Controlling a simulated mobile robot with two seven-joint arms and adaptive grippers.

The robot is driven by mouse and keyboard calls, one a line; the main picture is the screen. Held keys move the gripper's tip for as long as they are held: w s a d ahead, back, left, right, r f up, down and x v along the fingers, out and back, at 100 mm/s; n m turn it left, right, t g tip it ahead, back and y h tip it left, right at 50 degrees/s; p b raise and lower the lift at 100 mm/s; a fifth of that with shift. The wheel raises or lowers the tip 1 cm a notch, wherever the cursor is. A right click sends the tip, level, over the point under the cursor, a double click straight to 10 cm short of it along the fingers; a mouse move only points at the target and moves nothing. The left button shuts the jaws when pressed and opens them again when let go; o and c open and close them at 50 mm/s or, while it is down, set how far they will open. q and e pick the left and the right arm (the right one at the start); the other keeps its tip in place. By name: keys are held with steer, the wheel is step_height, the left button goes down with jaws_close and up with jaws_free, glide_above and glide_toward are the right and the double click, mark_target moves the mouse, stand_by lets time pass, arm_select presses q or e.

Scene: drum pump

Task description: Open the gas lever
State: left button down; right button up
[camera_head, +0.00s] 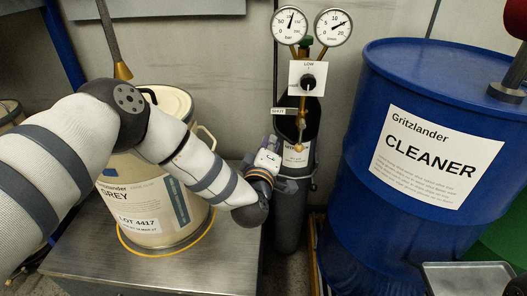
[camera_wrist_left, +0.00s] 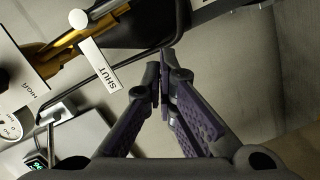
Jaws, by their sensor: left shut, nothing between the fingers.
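A dark gas cylinder (camera_head: 290,225) stands against the wall with a brass valve and regulator on top. A small white SHUT tag (camera_head: 285,112) sits beside the brass stem; it also shows in the left wrist view (camera_wrist_left: 99,65), up and left of the fingertips. I cannot clearly make out the gas lever itself near the tag. Two round gauges and a black knob (camera_head: 308,82) on a white LOW plate sit above. My left gripper (camera_head: 271,142) is in front of the cylinder, below the tag. Its purple fingers (camera_wrist_left: 160,78) are shut and empty, apart from the tag.
A cream drum (camera_head: 140,218) stands on a metal platform (camera_head: 215,265) at left, beneath my left arm. A large blue CLEANER drum (camera_head: 385,225) stands close to the cylinder's right. A metal tray (camera_head: 465,268) is at lower right. The space around the cylinder is narrow.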

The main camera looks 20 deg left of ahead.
arm_select(q)
steer(key=s, duration=0.2)
steer(key=s+d, duration=0.1)
steer(key=s, duration=0.2)
steer(key=shift+s+d+r, duration=0.1)
steer(key=shift+s+r, duration=0.05)
steer(key=shift+s, duration=0.15)
arm_select(e)
steer(key=shift+w+d+r, duration=0.2)
steer(key=shift+r, duration=0.1)
arm_select(q)
steer(key=shift+p, duration=0.3)
